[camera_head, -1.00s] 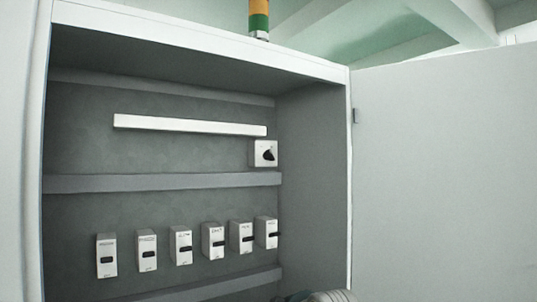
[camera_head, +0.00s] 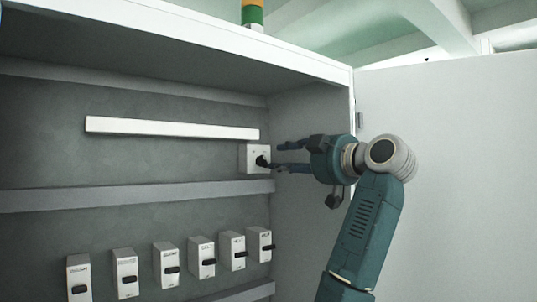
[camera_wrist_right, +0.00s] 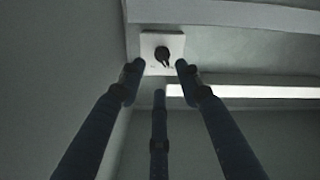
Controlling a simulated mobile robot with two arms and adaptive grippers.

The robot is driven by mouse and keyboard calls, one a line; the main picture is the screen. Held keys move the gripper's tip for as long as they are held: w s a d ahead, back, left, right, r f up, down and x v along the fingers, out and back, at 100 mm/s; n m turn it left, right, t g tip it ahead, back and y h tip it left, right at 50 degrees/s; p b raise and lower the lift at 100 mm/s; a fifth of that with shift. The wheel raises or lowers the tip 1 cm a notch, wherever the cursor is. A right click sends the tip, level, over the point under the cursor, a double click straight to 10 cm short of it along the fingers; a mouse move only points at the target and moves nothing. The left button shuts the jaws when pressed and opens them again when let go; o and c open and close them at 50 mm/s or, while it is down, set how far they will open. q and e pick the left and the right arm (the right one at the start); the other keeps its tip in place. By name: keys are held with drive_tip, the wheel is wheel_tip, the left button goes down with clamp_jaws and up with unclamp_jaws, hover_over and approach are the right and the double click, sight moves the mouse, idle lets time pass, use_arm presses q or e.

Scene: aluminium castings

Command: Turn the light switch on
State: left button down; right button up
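The light switch is a small white box (camera_head: 255,158) with a black rotary knob (camera_head: 262,161), on the cabinet's back panel just below the right end of a white light bar (camera_head: 170,128). My right gripper (camera_head: 280,157) is in front of it from the right, its fingers open and pointing at the knob. In the right wrist view the switch plate (camera_wrist_right: 150,44) and knob (camera_wrist_right: 163,55) lie ahead between the spread fingertips (camera_wrist_right: 158,72), with nothing held. The lower finger overlaps the knob's edge in the head view; I cannot tell whether they touch. My left gripper is out of view.
A row of several white breaker boxes (camera_head: 168,264) with black levers lies below a grey rail (camera_head: 130,194). The cabinet's right side wall (camera_head: 300,225) is close to my right arm. The open door (camera_head: 460,180) stands at right.

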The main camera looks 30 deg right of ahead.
sight(263, 161)
drive_tip(key=w+p, duration=0.1)
drive_tip(key=w, duration=0.1)
drive_tip(key=w+p, duration=0.1)
drive_tip(key=w, duration=0.1)
drive_tip(key=w+p, duration=0.1)
drive_tip(key=w, duration=0.2)
drive_tip(key=shift+a, duration=0.3)
drive_tip(key=shift+f, duration=0.1)
clamp_jaws()
drive_tip(key=shift+s, duration=0.1)
